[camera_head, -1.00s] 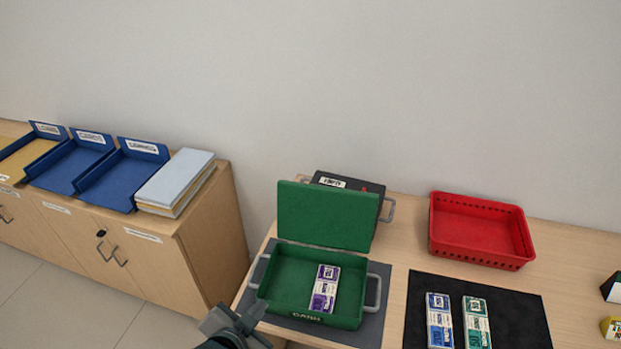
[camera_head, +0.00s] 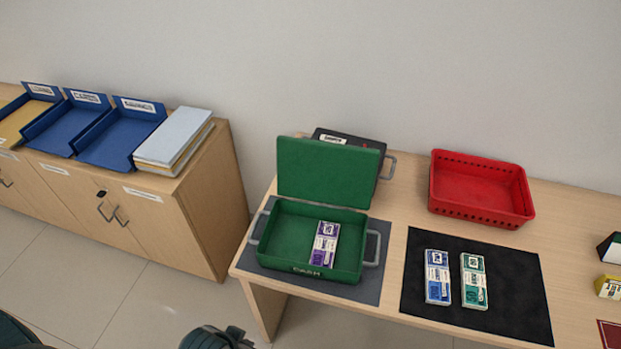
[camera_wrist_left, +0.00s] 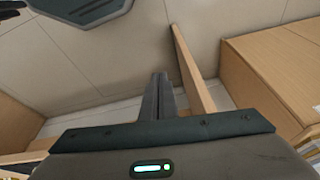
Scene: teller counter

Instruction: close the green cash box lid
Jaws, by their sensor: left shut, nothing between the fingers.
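The green cash box (camera_head: 268,263) stands on a grey mat on the counter, its lid (camera_head: 329,172) raised upright at the back. A purple-banded stack of notes (camera_head: 324,244) lies inside it, toward the right. My left gripper (camera_head: 226,340) shows only in part at the bottom edge of the head view, in front of and below the counter, apart from the box. In the left wrist view its fingers (camera_wrist_left: 157,97) are together with nothing between them. The box is not in the left wrist view. My right gripper is not in view.
A dark box (camera_head: 386,152) stands right behind the lid. A red basket (camera_head: 481,214) is at the back right. Blue (camera_head: 437,277) and green (camera_head: 474,282) note stacks lie on a black mat (camera_head: 520,290). A wooden cabinet (camera_head: 205,215) with blue trays is at left; floor lies between.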

